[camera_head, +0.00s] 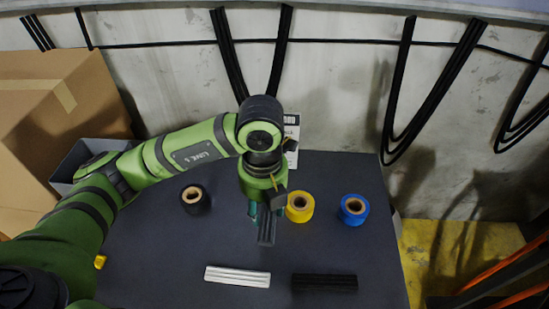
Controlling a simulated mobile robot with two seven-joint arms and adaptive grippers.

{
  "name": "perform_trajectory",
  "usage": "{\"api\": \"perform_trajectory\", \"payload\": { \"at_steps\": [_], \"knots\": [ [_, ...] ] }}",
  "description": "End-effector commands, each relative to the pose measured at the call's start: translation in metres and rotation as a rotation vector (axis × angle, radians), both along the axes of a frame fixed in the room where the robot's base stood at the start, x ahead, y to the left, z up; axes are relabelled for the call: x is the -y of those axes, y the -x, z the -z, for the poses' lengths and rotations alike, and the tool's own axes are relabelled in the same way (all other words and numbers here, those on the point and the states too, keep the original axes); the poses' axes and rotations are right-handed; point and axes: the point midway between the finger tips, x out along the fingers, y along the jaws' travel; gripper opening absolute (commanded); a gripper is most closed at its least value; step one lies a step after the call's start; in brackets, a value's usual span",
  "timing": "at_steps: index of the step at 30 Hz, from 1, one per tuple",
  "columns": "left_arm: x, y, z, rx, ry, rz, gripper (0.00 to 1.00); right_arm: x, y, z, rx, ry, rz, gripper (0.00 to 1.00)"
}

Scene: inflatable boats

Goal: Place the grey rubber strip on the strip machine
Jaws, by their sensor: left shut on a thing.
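My left arm reaches in from the left over the dark table (150,270). My left gripper (265,212) points down above the table's middle and is shut on a dark grey strip (267,233). The grey strip hangs below the fingers, seen nearly end-on, its upper part hidden by the gripper. I cannot tell whether it touches the table. A white ribbed strip (237,277) and a black ribbed strip (325,283) lie side by side near the front. I cannot make out a strip machine. My right gripper is not in view.
Black (194,200), yellow (300,207) and blue (354,210) tape rolls lie across the table. The yellow roll is close to my gripper. A cardboard box (45,115) and a grey bin (72,157) are at left. A wall stands behind.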

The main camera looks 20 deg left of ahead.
Motion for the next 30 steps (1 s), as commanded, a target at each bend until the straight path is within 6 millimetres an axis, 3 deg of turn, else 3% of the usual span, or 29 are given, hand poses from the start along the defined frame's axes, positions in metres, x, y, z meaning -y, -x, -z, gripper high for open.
{"api": "perform_trajectory", "payload": {
  "at_steps": [5, 11, 30],
  "knots": [
    [0.002, 0.000, -0.002, 0.001, -0.001, 0.035, 0.04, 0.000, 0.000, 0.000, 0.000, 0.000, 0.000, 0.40],
    [-0.003, -0.002, -0.004, 0.001, -0.002, 0.305, 0.04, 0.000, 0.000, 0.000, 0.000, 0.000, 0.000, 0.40],
    [-0.025, -0.006, -0.012, -0.003, -0.003, 1.718, 0.04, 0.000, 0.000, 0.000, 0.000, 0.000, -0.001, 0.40]
  ]
}}
